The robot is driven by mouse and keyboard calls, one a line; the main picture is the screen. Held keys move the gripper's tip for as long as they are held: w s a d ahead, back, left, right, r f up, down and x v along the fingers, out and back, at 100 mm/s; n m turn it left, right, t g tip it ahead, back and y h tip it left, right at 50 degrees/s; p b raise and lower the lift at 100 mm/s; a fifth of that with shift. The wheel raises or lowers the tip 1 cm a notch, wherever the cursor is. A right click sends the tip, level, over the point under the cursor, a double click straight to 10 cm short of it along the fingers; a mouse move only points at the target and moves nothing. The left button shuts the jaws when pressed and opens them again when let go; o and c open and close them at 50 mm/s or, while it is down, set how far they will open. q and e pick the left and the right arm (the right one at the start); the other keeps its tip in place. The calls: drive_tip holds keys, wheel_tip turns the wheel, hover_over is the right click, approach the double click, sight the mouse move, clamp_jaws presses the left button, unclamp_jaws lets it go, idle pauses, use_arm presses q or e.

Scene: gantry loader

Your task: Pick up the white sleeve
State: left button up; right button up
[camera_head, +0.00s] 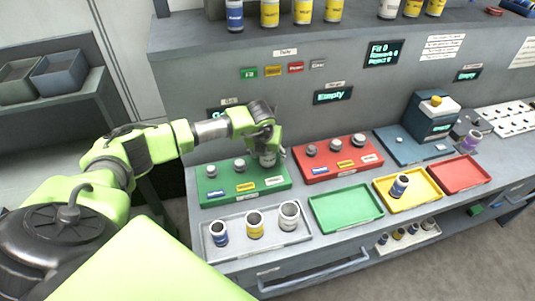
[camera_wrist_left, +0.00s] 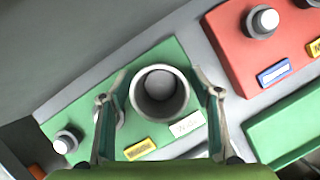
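A white sleeve (camera_wrist_left: 137,101) with a dark hollow shows between my left fingers in the left wrist view. A pale peg top shows inside it, and it appears to stand around the right peg of the green block (camera_head: 212,194), beside the white label. My left gripper (camera_head: 268,150) points down over that peg. In the left wrist view the left gripper (camera_wrist_left: 158,95) is open, with a finger on each side of the sleeve and small gaps. Another white sleeve (camera_head: 289,215) stands upright in the grey tray (camera_head: 272,248). My right gripper is not in view.
A blue sleeve (camera_head: 220,234) and a yellow sleeve (camera_head: 255,226) stand in the grey tray. A red block (camera_head: 337,170) with pegs is to the right of the gripper. An empty green tray (camera_head: 346,208) and a yellow tray (camera_head: 420,200) lie along the front.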

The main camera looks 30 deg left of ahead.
use_arm(q)
drive_tip(key=shift+w+r, duration=0.1)
drive_tip(key=c, duration=1.4)
drive_tip(key=shift+r+b, duration=0.7)
drive_tip(key=shift+b, duration=0.1)
drive_tip(key=s+d+r+b, duration=0.6)
drive_tip(key=s+d+r, duration=0.2)
drive_tip(key=s+r, duration=0.3)
drive_tip(key=shift+s+r+b, duration=0.3)
drive_tip(key=shift+r, duration=0.1)
drive_tip(key=shift+r+p, duration=1.15)
drive_tip(key=shift+r, duration=1)
